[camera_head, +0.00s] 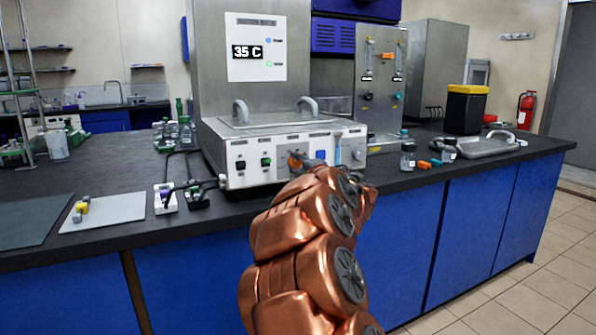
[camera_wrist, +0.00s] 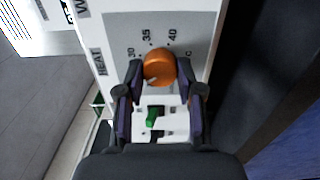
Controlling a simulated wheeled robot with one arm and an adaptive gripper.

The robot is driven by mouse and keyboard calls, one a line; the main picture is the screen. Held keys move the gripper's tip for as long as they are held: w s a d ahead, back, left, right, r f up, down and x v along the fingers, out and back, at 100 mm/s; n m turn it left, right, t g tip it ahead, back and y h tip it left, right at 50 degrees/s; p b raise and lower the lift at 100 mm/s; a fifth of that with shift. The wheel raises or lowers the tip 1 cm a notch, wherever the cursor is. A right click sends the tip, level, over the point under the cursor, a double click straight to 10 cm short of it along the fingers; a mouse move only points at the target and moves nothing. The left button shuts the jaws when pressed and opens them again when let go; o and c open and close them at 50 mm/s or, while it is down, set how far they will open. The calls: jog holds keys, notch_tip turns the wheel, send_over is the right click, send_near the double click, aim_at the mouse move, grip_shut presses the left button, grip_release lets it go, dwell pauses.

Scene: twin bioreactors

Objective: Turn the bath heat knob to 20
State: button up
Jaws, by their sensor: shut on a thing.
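The orange heat knob (camera_wrist: 159,66) sits on the white panel in the wrist view, beside a HEAT label and a scale with 30, 35 and 40 showing. A pale mark shows on the knob's lower left edge. My gripper (camera_wrist: 160,75) is shut on the knob, with one dark finger on each side. In the head view the orange knob (camera_head: 295,161) shows on the front panel of the water bath (camera_head: 245,160), just past the end of my copper arm, which hides part of the panel. The display (camera_head: 247,51) above the bath reads 35 C.
A green switch (camera_wrist: 153,116) sits on the panel between my fingers, below the knob. A pale mat (camera_head: 104,213) lies on the left counter.

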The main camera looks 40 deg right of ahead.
jog(key=n+b, duration=0.3)
jog(key=n, duration=0.3)
jog(key=shift+f, duration=0.15)
jog(key=shift+n, duration=0.3)
jog(key=o, duration=1.2)
jog(key=shift+c, duration=0.2)
jog(key=v, duration=1.2)
jog(key=shift+a, duration=0.1)
